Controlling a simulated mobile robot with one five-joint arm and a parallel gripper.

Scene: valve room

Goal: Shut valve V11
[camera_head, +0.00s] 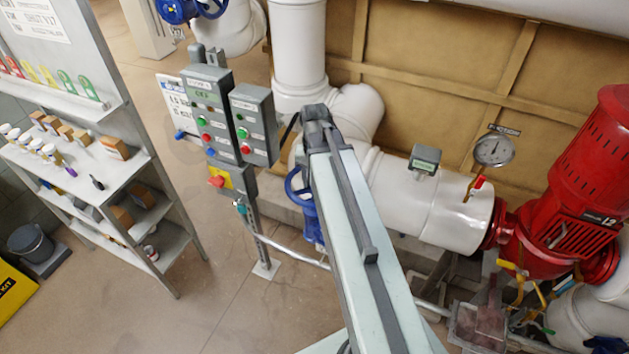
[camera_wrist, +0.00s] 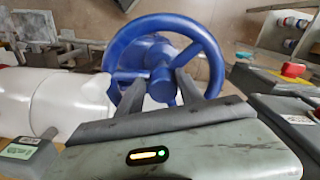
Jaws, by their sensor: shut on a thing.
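A blue handwheel (camera_wrist: 212,55) on a blue valve fills the upper middle of the wrist view, beside a white pipe. In the head view the same handwheel (camera_head: 291,186) shows partly behind my arm, low in front of the white piping. No tag reading V11 is legible on it. My gripper (camera_wrist: 158,79) has its two dark fingers at the wheel's near side, around the hub and spokes, and is shut on the wheel. The exact contact is partly hidden by the fingers. In the head view my arm hides the gripper.
Grey control boxes (camera_head: 207,105) on a post stand just left of the valve. A red pump (camera_head: 590,180) and a gauge (camera_head: 494,150) are at right. Another blue handwheel (camera_head: 178,8) is at the top. A shelf (camera_head: 125,165) stands left; floor between is clear.

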